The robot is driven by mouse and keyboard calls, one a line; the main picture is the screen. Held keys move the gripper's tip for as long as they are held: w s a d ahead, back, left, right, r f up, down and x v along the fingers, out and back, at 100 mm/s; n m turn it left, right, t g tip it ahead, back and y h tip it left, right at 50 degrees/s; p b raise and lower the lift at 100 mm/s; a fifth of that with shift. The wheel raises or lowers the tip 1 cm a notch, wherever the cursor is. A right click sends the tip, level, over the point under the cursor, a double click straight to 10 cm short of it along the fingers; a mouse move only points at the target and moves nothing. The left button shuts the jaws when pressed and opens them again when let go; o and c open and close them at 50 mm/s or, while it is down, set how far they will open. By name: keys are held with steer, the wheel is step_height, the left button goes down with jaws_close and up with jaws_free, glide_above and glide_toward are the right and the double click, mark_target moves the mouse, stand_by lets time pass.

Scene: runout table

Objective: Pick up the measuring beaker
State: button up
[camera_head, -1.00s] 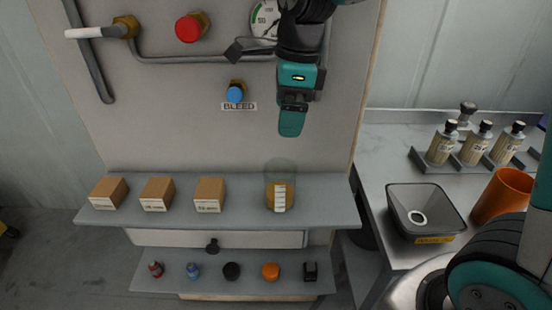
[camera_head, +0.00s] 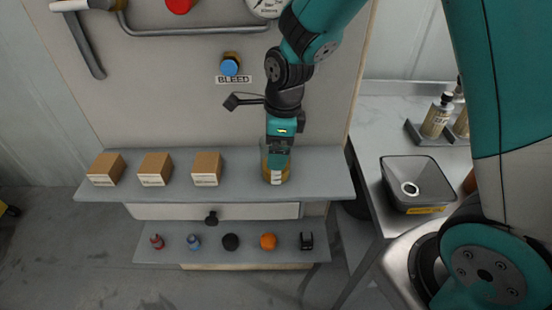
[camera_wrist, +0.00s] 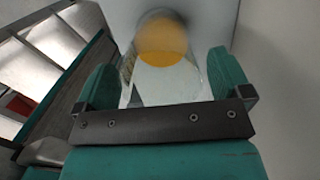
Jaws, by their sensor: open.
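The measuring beaker (camera_head: 276,177) stands on the upper grey shelf, right of the boxes. It is clear with amber liquid and a white scale label, and my gripper hides much of it in the head view. My gripper (camera_head: 277,160) points down at it. In the wrist view the beaker (camera_wrist: 165,45) is beyond and between the two teal fingers of my gripper (camera_wrist: 172,85). The fingers are open, with a gap on each side of the beaker. I cannot tell how deep the beaker sits between them.
Three cardboard boxes (camera_head: 154,169) stand left on the upper shelf (camera_head: 240,186). Above is a panel with a blue BLEED knob (camera_head: 230,66) and pipes. A lower shelf (camera_head: 180,256) holds several small parts. A grey bin (camera_head: 417,184) is on the right table.

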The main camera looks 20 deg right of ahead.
step_height(320, 180, down, 2)
steer(key=shift+a+f, duration=0.1)
steer(key=shift+a, duration=0.05)
steer(key=c, duration=1)
